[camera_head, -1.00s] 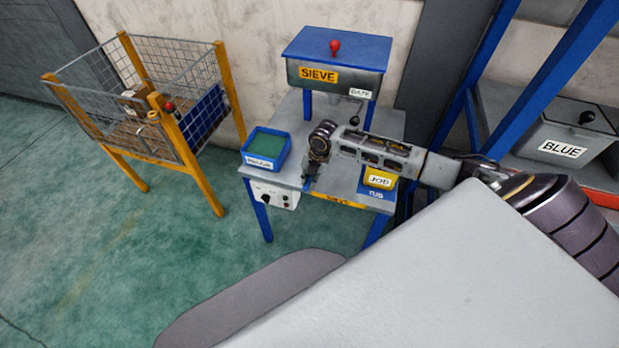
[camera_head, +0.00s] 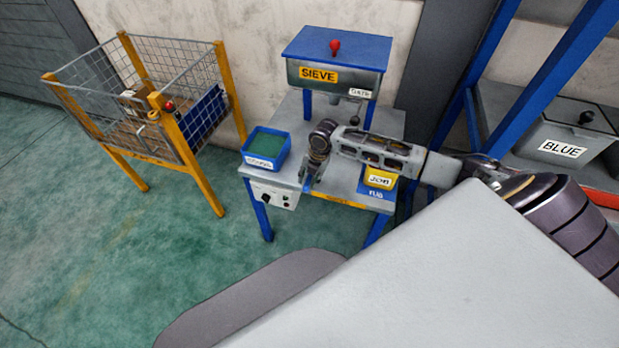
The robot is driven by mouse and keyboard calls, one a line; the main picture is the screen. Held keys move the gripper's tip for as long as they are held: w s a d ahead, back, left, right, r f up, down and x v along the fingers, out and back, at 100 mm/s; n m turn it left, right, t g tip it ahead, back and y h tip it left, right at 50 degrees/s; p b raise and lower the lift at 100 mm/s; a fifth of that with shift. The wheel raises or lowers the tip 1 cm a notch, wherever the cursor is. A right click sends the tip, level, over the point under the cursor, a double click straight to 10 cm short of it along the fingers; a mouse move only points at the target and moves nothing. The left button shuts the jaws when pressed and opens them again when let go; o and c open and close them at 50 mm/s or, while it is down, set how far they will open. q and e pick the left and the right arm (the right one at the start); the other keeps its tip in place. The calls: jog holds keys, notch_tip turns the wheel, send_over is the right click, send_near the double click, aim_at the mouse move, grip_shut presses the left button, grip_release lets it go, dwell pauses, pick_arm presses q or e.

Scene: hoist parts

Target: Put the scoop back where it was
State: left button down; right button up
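My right arm reaches in from the right over the grey table with the blue frame. I cannot make out a scoop. The arm hides part of the tabletop and of the tub. My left gripper is not in view.
The sieve box (camera_head: 334,77) stands at the back of the table. A control box (camera_head: 273,193) hangs at its front left. A yellow-framed wire cage (camera_head: 190,62) stands left. The green floor at front left is clear.

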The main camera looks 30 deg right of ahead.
jog(key=v, duration=1.1)
jog(key=shift+r+p, duration=0.3)
jog(key=shift+p, duration=0.15)
jog(key=shift+s+f, duration=0.1)
